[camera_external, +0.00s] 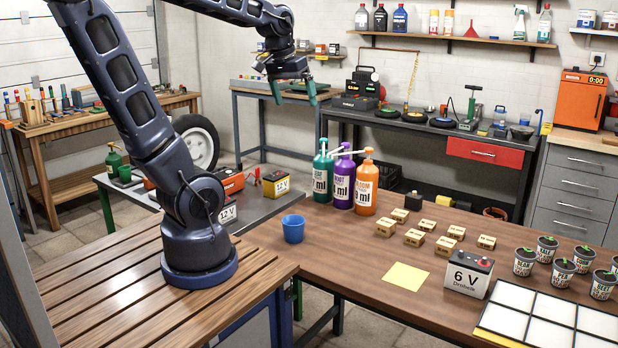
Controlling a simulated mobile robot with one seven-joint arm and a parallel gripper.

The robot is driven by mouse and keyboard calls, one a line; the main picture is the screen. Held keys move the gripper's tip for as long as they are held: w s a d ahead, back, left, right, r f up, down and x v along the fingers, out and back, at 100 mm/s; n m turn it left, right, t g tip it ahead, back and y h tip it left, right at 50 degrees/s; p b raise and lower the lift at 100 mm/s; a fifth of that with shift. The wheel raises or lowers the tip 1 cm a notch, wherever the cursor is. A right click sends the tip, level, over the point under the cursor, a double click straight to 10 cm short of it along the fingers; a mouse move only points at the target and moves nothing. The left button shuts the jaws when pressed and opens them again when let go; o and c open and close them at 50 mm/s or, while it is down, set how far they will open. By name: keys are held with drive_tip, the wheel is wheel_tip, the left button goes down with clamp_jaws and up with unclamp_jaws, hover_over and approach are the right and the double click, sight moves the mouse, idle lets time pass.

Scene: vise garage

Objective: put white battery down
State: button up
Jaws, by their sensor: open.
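A white battery with a black top, marked 6 V (467,278), stands upright on the brown table (350,250), right of a yellow sheet. Another pale battery marked 12 V (228,213) is partly hidden behind my arm's base. My gripper (293,96) is up at the top middle of the view, far from the 6 V battery. Its green-tipped fingers point down and are spread apart. Nothing shows between them.
A yellow sheet (405,276), a blue cup (293,228), small cardboard boxes (414,238) and pump bottles (342,180) are on the brown table. Labelled pots (524,262) and a white-panelled tray (545,310) are at the right. A yellow-topped 12 V battery (277,184) stands on the grey table.

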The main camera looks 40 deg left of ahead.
drive_tip(key=s+a+f+t+y, duration=0.1)
drive_tip(key=s+a+f, duration=0.1)
drive_tip(key=s+a, duration=0.4)
drive_tip(key=s, duration=0.2)
drive_tip(key=shift+s+a+t, duration=0.3)
drive_tip(key=shift+a, duration=0.1)
idle(0.8)
